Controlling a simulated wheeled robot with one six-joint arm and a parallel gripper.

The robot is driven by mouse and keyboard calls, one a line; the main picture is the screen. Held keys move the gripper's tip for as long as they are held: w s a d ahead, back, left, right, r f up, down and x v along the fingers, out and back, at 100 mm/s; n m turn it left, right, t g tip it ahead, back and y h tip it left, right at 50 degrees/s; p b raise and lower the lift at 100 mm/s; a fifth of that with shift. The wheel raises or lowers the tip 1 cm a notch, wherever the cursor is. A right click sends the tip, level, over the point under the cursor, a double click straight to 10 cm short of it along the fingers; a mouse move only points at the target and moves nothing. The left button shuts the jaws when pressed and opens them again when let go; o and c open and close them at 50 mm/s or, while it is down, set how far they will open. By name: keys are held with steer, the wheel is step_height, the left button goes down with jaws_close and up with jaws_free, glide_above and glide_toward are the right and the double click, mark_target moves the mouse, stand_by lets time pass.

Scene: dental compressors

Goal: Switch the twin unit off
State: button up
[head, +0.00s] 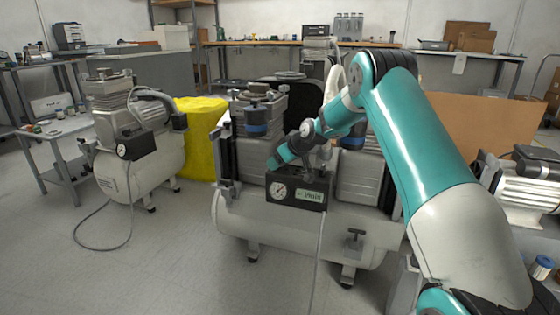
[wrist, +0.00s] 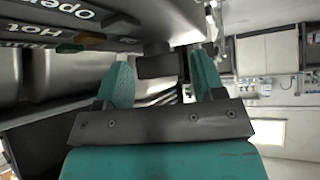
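The twin unit is the compressor in the middle of the head view, with two pump heads on one white tank (head: 300,228). Its dark control box (head: 318,196) carries a round gauge (head: 280,190) and a pale green label. My gripper (head: 276,163) is just above the gauge end of this box, reaching in from the right. In the wrist view its two teal fingers (wrist: 161,78) stand apart. A dark block (wrist: 157,66) shows between or beyond the fingertips; I cannot tell whether they touch it. The switch itself is not clearly visible in the head view.
A smaller compressor (head: 140,165) stands to the left, with a hose on the floor. A yellow cover (head: 203,135) is behind it. Another machine (head: 525,190) is at the right. A workbench (head: 260,43) lines the back wall. Floor at the front left is clear.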

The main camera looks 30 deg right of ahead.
steer(key=shift+o, duration=0.2)
steer(key=shift+s+d+r, duration=0.1)
steer(key=shift+s+r, duration=0.15)
steer(key=shift+r, duration=0.2)
steer(key=p+v, duration=0.6)
steer(key=v, duration=1)
steer(key=shift+s, duration=0.3)
steer(key=shift+d, duration=0.1)
